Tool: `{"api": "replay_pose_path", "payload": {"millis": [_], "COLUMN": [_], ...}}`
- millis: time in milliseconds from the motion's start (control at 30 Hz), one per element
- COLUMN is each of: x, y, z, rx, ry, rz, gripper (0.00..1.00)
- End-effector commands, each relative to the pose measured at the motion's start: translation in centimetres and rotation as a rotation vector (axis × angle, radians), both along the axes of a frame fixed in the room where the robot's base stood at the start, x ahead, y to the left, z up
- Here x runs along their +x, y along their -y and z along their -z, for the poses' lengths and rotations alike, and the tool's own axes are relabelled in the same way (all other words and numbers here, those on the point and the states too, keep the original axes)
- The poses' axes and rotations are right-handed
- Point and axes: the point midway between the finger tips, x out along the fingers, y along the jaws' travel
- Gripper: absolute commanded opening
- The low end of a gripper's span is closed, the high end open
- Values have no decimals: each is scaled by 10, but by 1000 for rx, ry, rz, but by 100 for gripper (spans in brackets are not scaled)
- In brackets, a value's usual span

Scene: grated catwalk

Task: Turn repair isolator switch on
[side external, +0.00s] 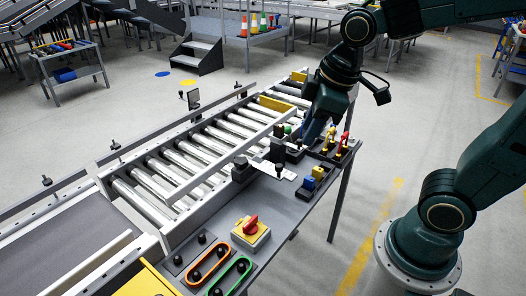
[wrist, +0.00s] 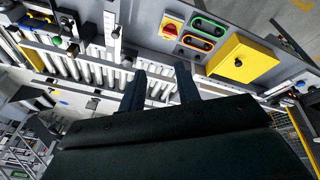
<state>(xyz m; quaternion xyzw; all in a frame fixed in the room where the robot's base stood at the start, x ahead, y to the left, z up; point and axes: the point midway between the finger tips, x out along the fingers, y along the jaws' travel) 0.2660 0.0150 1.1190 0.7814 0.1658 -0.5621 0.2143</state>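The repair isolator switch (side external: 250,232) is a yellow box with a red rotary knob, on the grey side table beside the roller conveyor. It also shows in the wrist view (wrist: 172,27), at the top, beyond my fingers. The knob's exact setting is too small to read. My gripper (side external: 310,135) is in the side view near the far end of the table, well away from the switch, pointing down. In the wrist view my gripper (wrist: 161,68) has its two dark fingers apart with nothing between them.
An orange-rimmed panel (side external: 208,264) and a green-rimmed panel (side external: 230,278) lie in front of the switch. A yellow box (wrist: 240,61) stands beyond them. A grey block with a metal strip (side external: 272,168) and blue and yellow blocks (side external: 313,178) lie between my gripper and the switch.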

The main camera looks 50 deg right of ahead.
Motion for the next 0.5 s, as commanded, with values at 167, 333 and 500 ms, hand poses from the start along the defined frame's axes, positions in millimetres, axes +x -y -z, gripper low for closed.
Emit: {"api": "replay_pose_path", "payload": {"millis": [167,333,500], "x": [28,53,75], "y": [-8,-15,-24], "z": [20,43,69], "rx": [-48,-88,-120], "ry": [-58,-107,-155], "rz": [-170,-334,-501], "gripper": [33,33,33]}}
